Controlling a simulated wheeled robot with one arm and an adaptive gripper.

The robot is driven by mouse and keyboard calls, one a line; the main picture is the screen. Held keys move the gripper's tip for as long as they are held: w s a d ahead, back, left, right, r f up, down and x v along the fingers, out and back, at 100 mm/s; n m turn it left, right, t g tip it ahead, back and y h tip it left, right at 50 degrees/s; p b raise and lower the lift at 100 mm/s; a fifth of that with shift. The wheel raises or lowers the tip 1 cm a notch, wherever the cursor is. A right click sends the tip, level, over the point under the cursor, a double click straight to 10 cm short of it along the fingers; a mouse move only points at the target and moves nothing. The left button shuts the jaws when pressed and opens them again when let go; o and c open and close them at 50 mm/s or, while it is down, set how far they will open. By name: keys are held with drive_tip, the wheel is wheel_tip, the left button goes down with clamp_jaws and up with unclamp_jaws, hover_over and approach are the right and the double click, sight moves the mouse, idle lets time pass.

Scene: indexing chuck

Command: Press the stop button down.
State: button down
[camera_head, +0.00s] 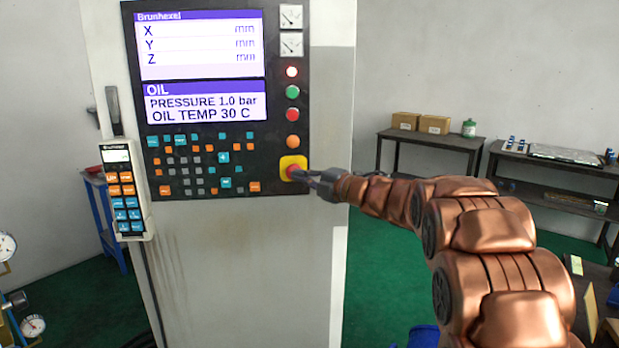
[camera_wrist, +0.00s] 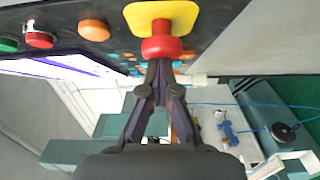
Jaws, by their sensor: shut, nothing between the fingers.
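The stop button is a red mushroom knob on a yellow square plate at the lower right of the black control panel.
The panel also carries an orange button (camera_head: 292,141), a red button (camera_head: 292,115) and a green button (camera_head: 292,92) above. A handheld pendant (camera_head: 122,190) hangs at the left. Tables with boxes (camera_head: 434,124) stand at the back right.

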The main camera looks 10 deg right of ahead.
drive_tip(key=s+a+b+v, duration=0.2)
drive_tip(key=b+v, duration=0.2)
drive_tip(key=v, duration=0.8)
drive_tip(key=shift+s+d+b, duration=0.15)
drive_tip(key=shift+s+b, duration=0.05)
drive_tip(key=shift+b, duration=0.2)
